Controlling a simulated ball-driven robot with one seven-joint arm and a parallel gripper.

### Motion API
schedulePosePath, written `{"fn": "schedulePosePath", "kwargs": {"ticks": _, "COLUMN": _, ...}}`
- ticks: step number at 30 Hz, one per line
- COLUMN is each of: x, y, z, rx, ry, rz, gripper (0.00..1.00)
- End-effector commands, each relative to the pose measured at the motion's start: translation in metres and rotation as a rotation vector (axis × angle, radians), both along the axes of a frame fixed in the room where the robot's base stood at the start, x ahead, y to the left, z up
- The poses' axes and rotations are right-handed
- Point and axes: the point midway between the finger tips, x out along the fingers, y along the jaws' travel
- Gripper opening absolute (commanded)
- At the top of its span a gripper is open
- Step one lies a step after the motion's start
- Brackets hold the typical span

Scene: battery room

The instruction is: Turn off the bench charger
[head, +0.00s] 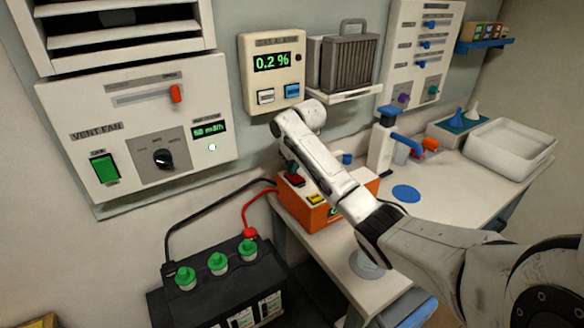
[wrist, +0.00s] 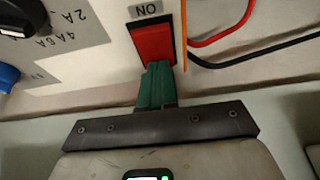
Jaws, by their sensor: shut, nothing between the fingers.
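The bench charger (head: 318,217) is an orange box on the bench, partly hidden behind my arm in the head view. Its red switch (head: 296,180) shows on top, and in the wrist view the red switch (wrist: 153,43) sits beside a label reading ON, upside down in the picture. My gripper (wrist: 158,68) has green fingers, shut and empty. The fingertips are at the near edge of the red switch and overlap it in the picture; I cannot tell whether they touch it.
Red and black cables (head: 258,197) run from the charger to a black battery (head: 225,275) with green caps. A vent fan panel (head: 140,140) and gas alarm (head: 272,70) are on the wall. A dispenser bottle (head: 381,145) and white tray (head: 510,148) stand to the right.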

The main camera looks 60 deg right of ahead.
Motion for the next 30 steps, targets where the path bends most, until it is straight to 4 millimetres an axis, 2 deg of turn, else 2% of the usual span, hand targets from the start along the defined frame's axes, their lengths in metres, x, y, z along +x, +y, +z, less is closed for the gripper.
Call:
{"fn": "schedulePosePath", "kwargs": {"ticks": 15, "x": -0.012, "y": 0.009, "z": 0.004, "rx": 0.001, "ry": 0.001, "rz": 0.002, "gripper": 0.00}}
{"fn": "schedulePosePath", "kwargs": {"ticks": 24, "x": -0.012, "y": 0.009, "z": 0.003, "rx": 0.001, "ry": 0.001, "rz": 0.002, "gripper": 0.00}}
{"fn": "schedulePosePath", "kwargs": {"ticks": 30, "x": -0.009, "y": 0.010, "z": 0.014, "rx": 0.000, "ry": 0.001, "rz": 0.003, "gripper": 0.00}}
